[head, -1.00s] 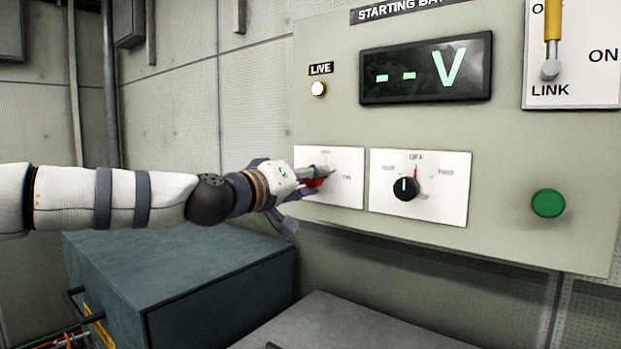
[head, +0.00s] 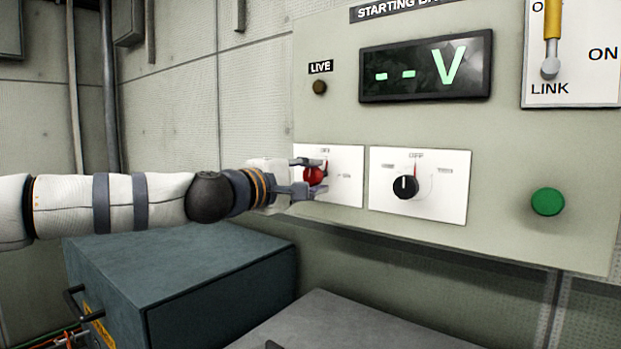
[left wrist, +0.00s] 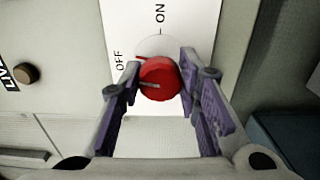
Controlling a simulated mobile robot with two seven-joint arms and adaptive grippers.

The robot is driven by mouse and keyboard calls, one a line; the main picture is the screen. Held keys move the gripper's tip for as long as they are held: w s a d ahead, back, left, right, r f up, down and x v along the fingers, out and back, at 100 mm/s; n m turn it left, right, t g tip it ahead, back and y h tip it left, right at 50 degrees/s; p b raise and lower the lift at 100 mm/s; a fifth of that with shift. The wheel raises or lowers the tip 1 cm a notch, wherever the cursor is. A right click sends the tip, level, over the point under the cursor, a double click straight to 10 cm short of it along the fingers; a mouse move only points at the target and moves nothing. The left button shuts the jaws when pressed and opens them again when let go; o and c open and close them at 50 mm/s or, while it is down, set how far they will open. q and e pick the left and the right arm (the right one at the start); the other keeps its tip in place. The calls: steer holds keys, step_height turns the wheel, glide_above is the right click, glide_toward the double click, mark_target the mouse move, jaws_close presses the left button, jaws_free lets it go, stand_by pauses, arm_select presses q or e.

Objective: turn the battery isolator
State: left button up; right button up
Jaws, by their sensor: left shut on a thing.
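The battery isolator is a red round knob (head: 315,174) on a white plate (head: 349,188) at the panel's lower left. My left gripper (head: 310,176) reaches it from the left, one finger above and one below, shut on the knob. In the left wrist view the red knob (left wrist: 160,78) sits between the two purple-padded fingers (left wrist: 160,88). A pale mark on the knob points left in that view, on the side where OFF is printed; ON is printed farther up. My right gripper is not in view.
The LIVE lamp (head: 319,87) is dark and the display (head: 426,68) reads "-- V". A black selector (head: 405,187) is right of the isolator; a green button (head: 548,202) and yellow-handled link switch (head: 552,25) are farther right. A blue-grey box (head: 180,275) stands below my arm.

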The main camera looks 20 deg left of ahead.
arm_select(q)
steer(key=shift+n, duration=1)
steer(key=o, duration=1.1)
steer(key=shift+o, duration=0.2)
steer(key=v, duration=1.2)
